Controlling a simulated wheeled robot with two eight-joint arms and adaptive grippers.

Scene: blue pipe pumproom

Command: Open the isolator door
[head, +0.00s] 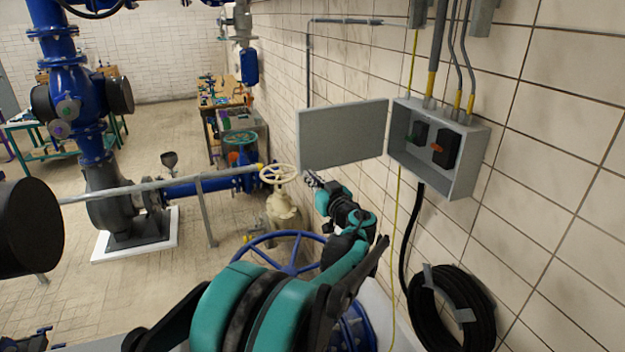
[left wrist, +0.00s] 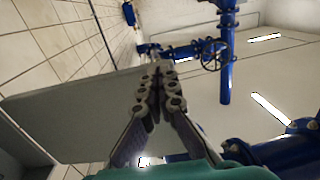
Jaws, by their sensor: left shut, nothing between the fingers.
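The isolator box (head: 463,183) is a grey wall cabinet on the tiled wall. Its grey door (head: 343,136) stands swung wide out to the left, so the inside shows, with a dark switch with a red-orange handle (head: 437,148) and a smaller one with green. My left gripper (head: 312,179) is at the door's lower left corner, in the head view. In the left wrist view the left gripper (left wrist: 156,75) is shut and empty, with the door panel (left wrist: 70,115) behind it and to its left. I cannot tell whether it touches the door. My right gripper is not in view.
A coiled black hose (head: 452,309) hangs on the wall below the box.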

